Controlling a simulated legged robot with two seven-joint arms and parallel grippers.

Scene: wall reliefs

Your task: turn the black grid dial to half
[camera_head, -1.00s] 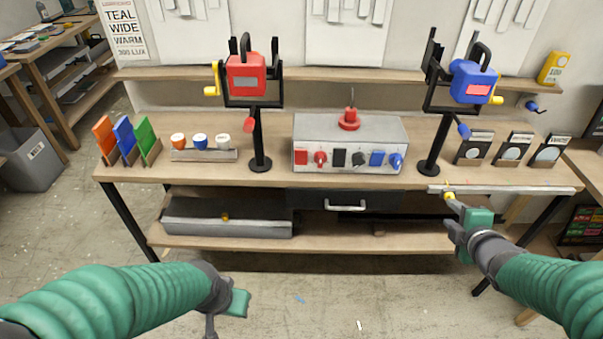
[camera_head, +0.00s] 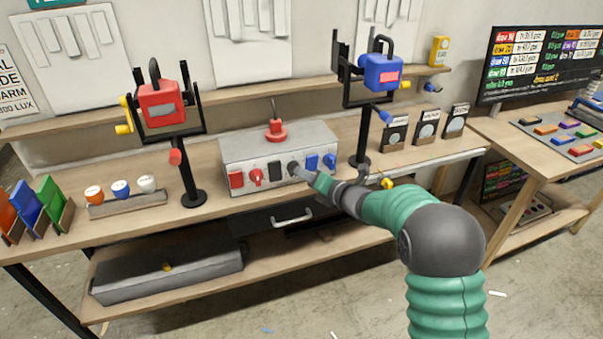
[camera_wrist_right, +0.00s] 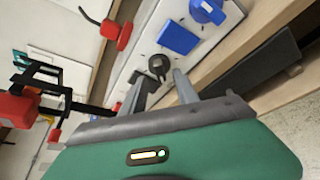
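The black grid dial (camera_head: 293,168) is on the front face of a grey control box (camera_head: 245,160), between a black square (camera_head: 275,171) and a blue square (camera_head: 312,162). My right gripper (camera_head: 303,172) is right in front of the dial, partly covering it in the head view. In the right wrist view, the black dial (camera_wrist_right: 158,65) shows just beyond the two fingertips of my right gripper (camera_wrist_right: 157,78). The fingers are apart, with nothing clearly between them. Whether they touch the dial I cannot tell. My left gripper is out of view.
A red dial (camera_head: 256,177) and a blue dial (camera_head: 330,161) share the box front. A red lever (camera_head: 275,128) stands on top. Stands with a red device (camera_head: 161,103) and a blue device (camera_head: 381,73) flank the box. A drawer handle (camera_head: 291,216) lies below.

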